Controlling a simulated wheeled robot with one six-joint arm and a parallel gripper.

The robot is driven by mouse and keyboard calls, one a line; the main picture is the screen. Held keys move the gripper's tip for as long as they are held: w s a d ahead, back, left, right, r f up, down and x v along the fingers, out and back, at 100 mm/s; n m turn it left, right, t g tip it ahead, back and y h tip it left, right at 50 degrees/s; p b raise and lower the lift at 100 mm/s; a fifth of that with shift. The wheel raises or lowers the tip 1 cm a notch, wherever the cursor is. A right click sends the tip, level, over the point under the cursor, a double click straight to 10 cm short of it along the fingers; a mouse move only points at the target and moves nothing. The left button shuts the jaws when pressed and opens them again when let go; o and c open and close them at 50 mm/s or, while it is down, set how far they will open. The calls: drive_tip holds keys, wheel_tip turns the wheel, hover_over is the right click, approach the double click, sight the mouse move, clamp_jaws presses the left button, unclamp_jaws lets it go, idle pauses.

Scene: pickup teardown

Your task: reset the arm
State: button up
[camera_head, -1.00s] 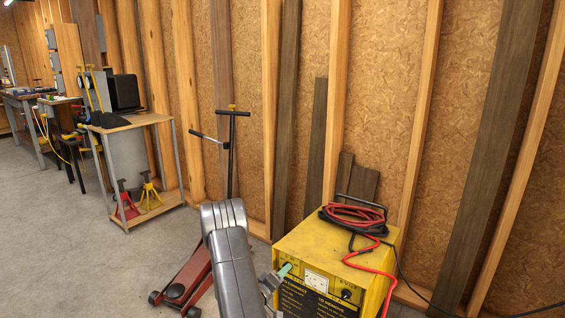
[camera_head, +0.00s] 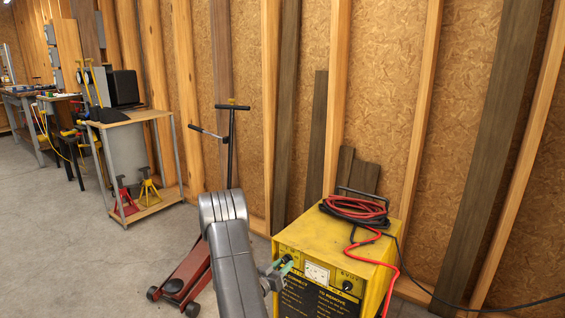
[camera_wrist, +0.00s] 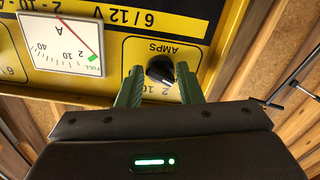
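The arm is bent in front of the yellow battery charger (camera_head: 390,268). My gripper (camera_head: 284,264) is at the left part of its front panel. In the wrist view my gripper (camera_wrist: 160,78) shows two green fingers standing apart. The black AMPS knob (camera_wrist: 160,70) shows in the gap between the fingertips; whether they touch it is hard to tell. The charger's meter (camera_wrist: 62,45) shows upside down at the left, with a red needle. Part of the charger's front is hidden behind my arm and gripper.
Red and black cables (camera_head: 356,210) lie coiled on the charger. A red floor jack (camera_head: 185,278) stands left of my arm, its handle upright. A small workbench (camera_head: 128,120) with jack stands below is farther left. A stud wall is behind. Open concrete floor lies at left.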

drive_tip(key=shift+w+a+m+b, duration=0.1)
drive_tip(key=shift+m+b, duration=1.2)
drive_tip(key=shift+m, duration=2.3)
